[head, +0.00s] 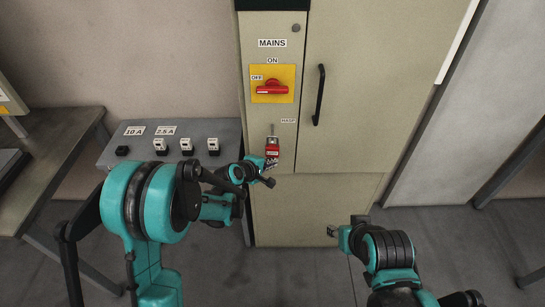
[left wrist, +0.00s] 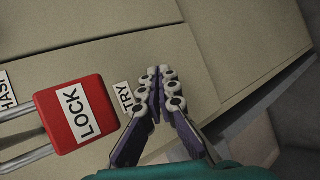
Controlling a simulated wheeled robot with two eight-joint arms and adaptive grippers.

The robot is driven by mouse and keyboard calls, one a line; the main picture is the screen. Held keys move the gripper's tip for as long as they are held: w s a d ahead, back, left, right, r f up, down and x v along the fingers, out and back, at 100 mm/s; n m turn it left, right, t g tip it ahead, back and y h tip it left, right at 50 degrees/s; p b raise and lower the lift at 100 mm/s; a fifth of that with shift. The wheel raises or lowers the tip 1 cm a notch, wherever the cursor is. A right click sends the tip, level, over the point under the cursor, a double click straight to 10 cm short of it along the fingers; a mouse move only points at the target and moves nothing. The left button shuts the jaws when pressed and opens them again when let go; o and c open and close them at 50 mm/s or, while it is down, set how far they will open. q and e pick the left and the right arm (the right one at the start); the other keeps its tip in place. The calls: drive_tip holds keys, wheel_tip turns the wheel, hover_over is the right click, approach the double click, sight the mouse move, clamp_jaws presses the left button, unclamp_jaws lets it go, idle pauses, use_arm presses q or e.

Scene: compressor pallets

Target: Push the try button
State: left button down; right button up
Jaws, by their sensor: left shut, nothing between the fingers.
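The TRY label (left wrist: 124,96) shows on the beige cabinet front in the left wrist view, just left of my fingertips. I see no button beside it; my fingers may cover it. My left gripper (left wrist: 158,72) is shut and empty, its tips in front of the panel right of the label. I cannot tell whether they touch. In the head view my left gripper (head: 270,166) is low on the cabinet, by the red padlock. My right gripper (head: 334,231) is in front of the cabinet's lower part, too small to read.
The red padlock marked LOCK (left wrist: 76,113) hangs close left of the TRY label. Above it are the HASP label (head: 288,121) and the red MAINS switch (head: 272,88). A black door handle (head: 319,95) is to the right.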

use_arm(q)
drive_tip(key=shift+w, duration=0.1)
idle(0.3)
drive_tip(key=shift+w, duration=0.35)
drive_tip(key=shift+w, duration=0.25)
idle(0.4)
drive_tip(key=shift+s+b, duration=0.3)
drive_tip(key=shift+s, duration=0.45)
drive_tip(key=s, duration=0.6)
drive_tip(key=shift+b, duration=0.4)
drive_tip(key=shift+r, duration=0.1)
idle(0.5)
